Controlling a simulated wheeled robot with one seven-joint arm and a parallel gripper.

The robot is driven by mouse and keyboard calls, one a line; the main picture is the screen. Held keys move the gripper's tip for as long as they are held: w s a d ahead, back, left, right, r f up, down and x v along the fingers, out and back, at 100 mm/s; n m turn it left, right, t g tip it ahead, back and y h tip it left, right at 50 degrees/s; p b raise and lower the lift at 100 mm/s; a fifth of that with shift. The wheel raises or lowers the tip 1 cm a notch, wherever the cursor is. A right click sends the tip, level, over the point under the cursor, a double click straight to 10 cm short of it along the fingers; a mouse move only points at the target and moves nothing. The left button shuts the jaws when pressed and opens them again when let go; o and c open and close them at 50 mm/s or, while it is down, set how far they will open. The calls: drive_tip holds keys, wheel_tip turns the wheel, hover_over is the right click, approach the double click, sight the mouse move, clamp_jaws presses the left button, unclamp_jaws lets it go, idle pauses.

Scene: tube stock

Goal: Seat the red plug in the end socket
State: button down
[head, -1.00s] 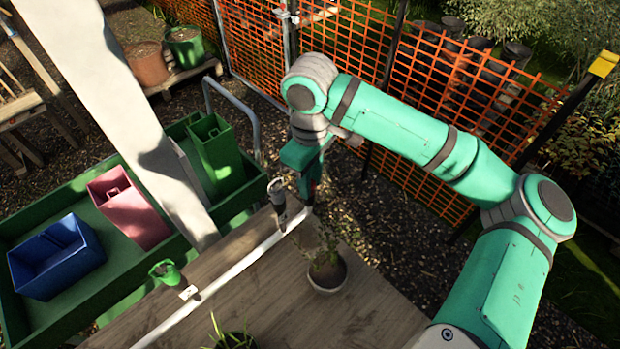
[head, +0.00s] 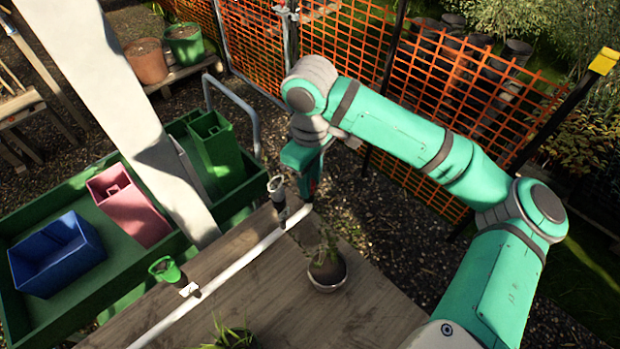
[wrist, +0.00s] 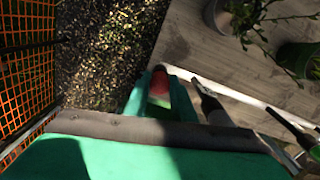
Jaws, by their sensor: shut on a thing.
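My gripper (wrist: 160,97) is shut on the red plug (wrist: 159,82), which shows between the two green fingers in the wrist view. In the head view, my gripper (head: 308,190) points down at the far end of the white pipe (head: 243,255), by the table's far corner. The plug lies close to the pipe's end in the wrist view, where the pipe (wrist: 235,94) runs off to the right. The end socket's opening is not clearly visible, and I cannot tell whether the plug is inside it.
A grey upright fitting (head: 278,194) stands on the pipe close to my gripper; it also shows in the wrist view (wrist: 211,103). A potted plant (head: 327,268) stands on the wooden table (head: 285,315). A green cart (head: 110,245) with bins stands left. Orange mesh fencing (head: 350,50) is behind.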

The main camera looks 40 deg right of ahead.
drive_tip(key=shift+f, duration=0.15)
drive_tip(key=c, duration=1.4)
unclamp_jaws()
drive_tip(key=shift+r, duration=0.2)
wheel_tip(320, 180, up, 10)
drive_tip(key=shift+r, duration=0.25)
wheel_tip(320, 180, down, 11)
drive_tip(key=shift+r, duration=0.3)
